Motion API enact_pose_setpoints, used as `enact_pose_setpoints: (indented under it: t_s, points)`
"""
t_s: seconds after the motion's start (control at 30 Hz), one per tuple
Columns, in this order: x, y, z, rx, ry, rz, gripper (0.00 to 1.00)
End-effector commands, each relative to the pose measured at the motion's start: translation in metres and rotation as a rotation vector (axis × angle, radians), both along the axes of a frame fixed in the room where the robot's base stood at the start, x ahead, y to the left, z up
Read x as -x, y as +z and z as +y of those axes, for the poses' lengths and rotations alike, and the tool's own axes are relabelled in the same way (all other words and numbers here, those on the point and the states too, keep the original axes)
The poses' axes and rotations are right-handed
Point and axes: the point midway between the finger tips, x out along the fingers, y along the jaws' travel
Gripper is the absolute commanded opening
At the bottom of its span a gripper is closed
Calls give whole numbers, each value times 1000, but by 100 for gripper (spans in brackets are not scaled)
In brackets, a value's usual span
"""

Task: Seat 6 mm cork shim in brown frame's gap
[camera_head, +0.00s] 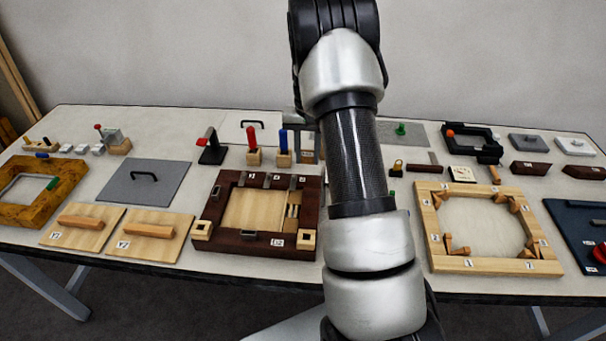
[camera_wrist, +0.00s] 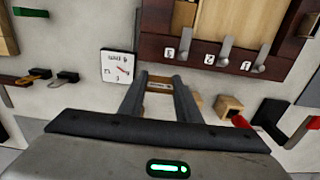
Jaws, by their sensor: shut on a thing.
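The dark brown frame (camera_head: 212,208) lies on the table left of my arm in the head view, with a pale wood panel (camera_head: 252,208) inside it. Small tan pieces (camera_head: 292,212) sit by the panel's right side. The frame's clipped, labelled rail also shows at the top of the wrist view (camera_wrist: 155,46). My gripper (camera_wrist: 160,82) is shut on a small tan piece (camera_wrist: 158,88), which looks like the cork shim; its thickness cannot be read. The gripper is over the table beside that rail.
Grey clips (camera_wrist: 223,52) stand up along the frame's rail. A small wooden block (camera_wrist: 229,107) and a red-handled tool (camera_wrist: 297,132) are to the right. A white dial card (camera_wrist: 117,66) lies left. A pale frame (camera_head: 480,265) lies right of my arm.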

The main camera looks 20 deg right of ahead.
Motion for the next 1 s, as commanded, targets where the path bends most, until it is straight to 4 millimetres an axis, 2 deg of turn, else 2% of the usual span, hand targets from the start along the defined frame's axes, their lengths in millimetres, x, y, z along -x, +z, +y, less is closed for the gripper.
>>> enact_pose_setpoints:
  t_s: [0.1, 0.37, 0.53, 0.93, 0.97, 1.0]
  points:
    - [1, -22, 1, -2, 1, 3, 10]
    - [0, -44, 1, -1, 2, 0, 10]
    - [1, -69, 1, -1, 2, 2, 10]
    - [0, -77, 1, 0, 2, -1, 10]
    - [0, -77, 1, 0, 2, -1, 32]
    - [0, -76, 1, 0, 2, -1, 39]
